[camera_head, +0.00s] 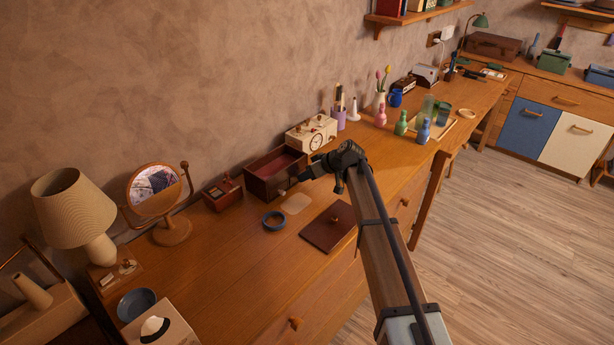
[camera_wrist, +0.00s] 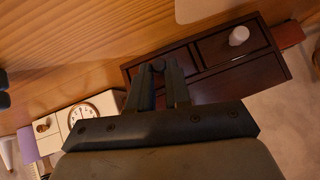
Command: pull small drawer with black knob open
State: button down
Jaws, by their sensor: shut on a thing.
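A small dark reddish-brown chest (camera_head: 262,183) stands on the wooden desk against the wall, its top open with a red inside. In the wrist view its front (camera_wrist: 205,80) shows two drawer faces side by side; the right one bears a white knob (camera_wrist: 238,36). A black knob (camera_wrist: 158,66) sits between my fingertips, at the left drawer face. My gripper (camera_wrist: 160,82) is shut on this knob; in the head view my gripper (camera_head: 300,177) reaches the chest's front from the right. My fingers hide much of the left face, so I cannot tell how far it stands out.
On the desk, a blue ring (camera_head: 273,221) and a flat dark lid (camera_head: 328,228) lie in front of the chest. A cream clock (camera_head: 311,134) stands right of it, a small red-brown box (camera_head: 222,194) and a round mirror (camera_head: 156,195) left.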

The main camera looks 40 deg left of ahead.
jog(key=shift+d, duration=0.1)
jog(key=d, duration=0.7)
jog(key=shift+d, duration=0.2)
jog(key=c, duration=1.1)
grip_release()
jog(key=shift+a, duration=0.1)
jog(key=shift+o, duration=0.2)
jog(key=v, duration=1.4)
